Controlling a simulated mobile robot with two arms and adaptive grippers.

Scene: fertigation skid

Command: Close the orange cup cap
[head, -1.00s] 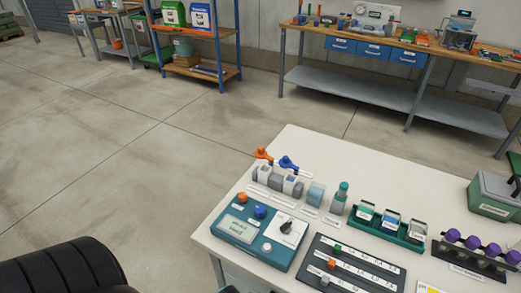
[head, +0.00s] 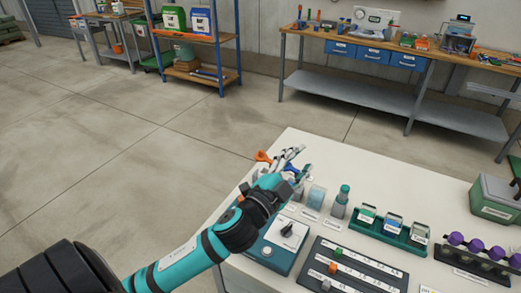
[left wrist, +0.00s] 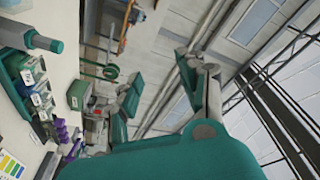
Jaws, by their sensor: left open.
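An orange raised part (head: 263,156) shows in the head view at the back left of the white table, just left of my gripper. I cannot tell surely whether it is the orange cup cap or a lever. A small orange knob (head: 244,187) sits lower, at the teal box, partly behind my arm. My left gripper (head: 300,160) is open and empty above the row of small fittings, right of the raised orange part and apart from it. My arm hides most of the fittings and the blue raised part. The left wrist view shows the open fingers (left wrist: 160,95), nothing between them.
A teal-capped bottle (head: 341,200), a green rack (head: 392,232), a purple-knobbed rack (head: 470,256) and a dark slider panel (head: 350,268) stand on the white table (head: 400,185). A green case (head: 495,198) is at right.

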